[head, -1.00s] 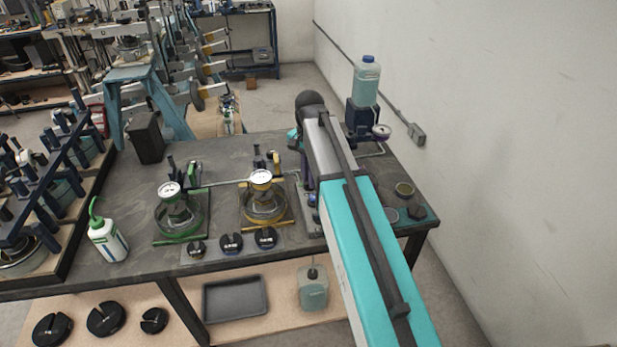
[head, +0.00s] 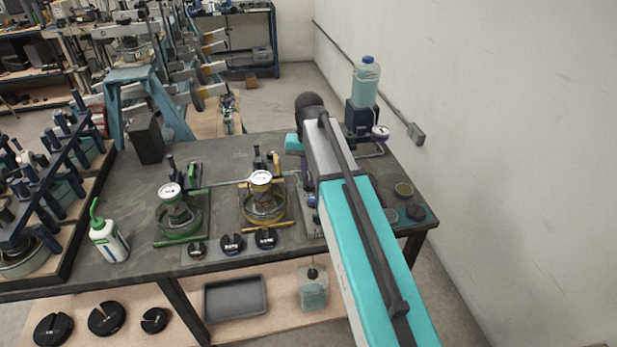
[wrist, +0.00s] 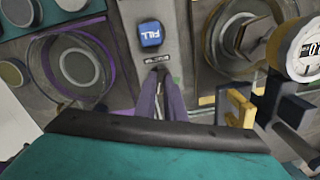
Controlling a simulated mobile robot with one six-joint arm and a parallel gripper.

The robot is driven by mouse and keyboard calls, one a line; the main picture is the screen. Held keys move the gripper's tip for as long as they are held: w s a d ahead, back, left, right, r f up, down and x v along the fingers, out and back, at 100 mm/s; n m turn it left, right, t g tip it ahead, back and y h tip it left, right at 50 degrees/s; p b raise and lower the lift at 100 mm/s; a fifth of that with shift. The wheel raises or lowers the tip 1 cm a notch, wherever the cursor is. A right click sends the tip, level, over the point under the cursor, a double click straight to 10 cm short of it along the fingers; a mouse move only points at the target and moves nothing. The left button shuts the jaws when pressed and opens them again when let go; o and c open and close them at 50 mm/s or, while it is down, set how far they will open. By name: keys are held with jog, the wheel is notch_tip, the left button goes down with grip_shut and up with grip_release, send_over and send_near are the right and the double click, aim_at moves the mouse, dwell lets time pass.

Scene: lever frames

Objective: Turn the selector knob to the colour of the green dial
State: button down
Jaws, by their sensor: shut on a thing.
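The green dial (head: 169,190) is a white round gauge on the green-framed stand at the left of the bench in the head view. A yellow-framed dial (head: 260,178) stands right of it, and it also shows at the right edge of the wrist view (wrist: 303,50). My gripper (wrist: 160,74) points at a grey panel (wrist: 128,12), with its two purple fingers close together just below a small label. It is shut on the selector knob, which the fingers almost wholly hide, so its pointing direction cannot be read. My arm hides most of the panel in the head view.
A blue FILL button (wrist: 150,35) sits on the panel just beyond my fingertips. A yellow bracket (wrist: 240,108) is close on the right; a purple ring (wrist: 45,70) is on the left. A white squeeze bottle (head: 108,240) stands at the bench's left front.

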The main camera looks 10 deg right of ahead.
aim_at(309, 182)
jog(key=n, duration=0.7)
jog(key=shift+p, duration=0.3)
jog(key=n, duration=0.6)
jog(key=shift+n, duration=0.4)
jog(key=c, duration=1.8)
grip_release()
jog(key=shift+c, duration=0.2)
jog(key=shift+r, duration=0.1)
notch_tip(309, 182, up, 14)
jog(key=b, duration=0.3)
jog(key=shift+f, duration=0.2)
